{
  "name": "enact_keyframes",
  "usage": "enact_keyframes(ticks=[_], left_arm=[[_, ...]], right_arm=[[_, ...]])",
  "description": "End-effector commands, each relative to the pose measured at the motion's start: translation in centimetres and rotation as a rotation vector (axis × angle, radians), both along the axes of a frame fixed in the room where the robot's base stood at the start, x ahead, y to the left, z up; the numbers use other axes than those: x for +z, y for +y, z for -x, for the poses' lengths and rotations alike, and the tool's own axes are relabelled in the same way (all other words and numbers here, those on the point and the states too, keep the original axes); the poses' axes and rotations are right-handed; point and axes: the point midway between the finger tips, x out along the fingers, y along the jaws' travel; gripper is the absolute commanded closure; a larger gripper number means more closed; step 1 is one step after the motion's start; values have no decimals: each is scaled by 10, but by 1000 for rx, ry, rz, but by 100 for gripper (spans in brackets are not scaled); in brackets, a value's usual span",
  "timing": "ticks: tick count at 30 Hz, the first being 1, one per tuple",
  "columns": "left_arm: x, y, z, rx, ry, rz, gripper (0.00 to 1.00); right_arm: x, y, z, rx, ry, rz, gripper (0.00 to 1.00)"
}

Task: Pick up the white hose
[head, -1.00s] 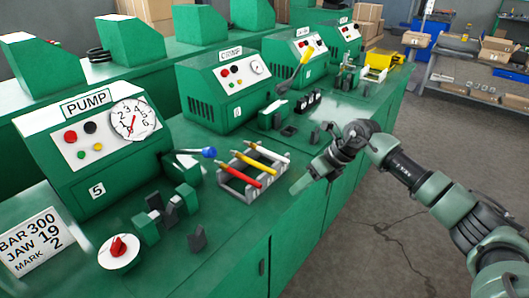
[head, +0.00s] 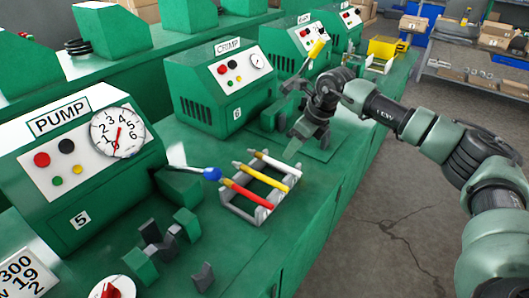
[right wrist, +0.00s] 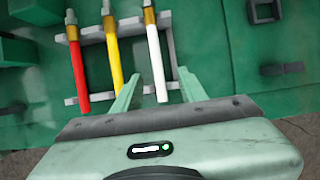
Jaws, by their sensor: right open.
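The white hose (head: 275,162) lies in a grey rack (head: 236,209) on the green bench, beside a yellow hose (head: 263,176) and a red hose (head: 247,194). My right gripper (head: 294,149) is open and empty, above the bench just beyond the white hose's side of the rack. In the right wrist view the white hose (right wrist: 156,65) is the rightmost of the three, with a brass fitting at its far end. Its near end shows between the spread fingers of the right gripper (right wrist: 158,90), with no contact visible. My left gripper is out of view.
The pump machine (head: 80,165) stands left of the rack and the crimp machine (head: 215,85) behind it. A blue-tipped lever (head: 211,174) reaches close to the red hose. Green and grey blocks (head: 160,240) stand in front of the pump.

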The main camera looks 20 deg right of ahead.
Motion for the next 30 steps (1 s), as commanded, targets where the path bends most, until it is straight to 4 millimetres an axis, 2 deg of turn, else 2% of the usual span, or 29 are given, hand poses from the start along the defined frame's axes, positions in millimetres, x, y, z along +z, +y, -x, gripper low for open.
enact_keyframes(ticks=[11,19,28,29,30], left_arm=[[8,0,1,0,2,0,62],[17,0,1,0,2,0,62],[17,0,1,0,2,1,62],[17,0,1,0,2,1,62],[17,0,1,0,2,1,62]], right_arm=[[-31,8,-11,0,3,2,58],[-66,19,-23,0,1,2,58],[-72,20,-24,0,1,2,58],[-72,19,-24,0,1,2,64],[-72,19,-24,0,1,2,75]])
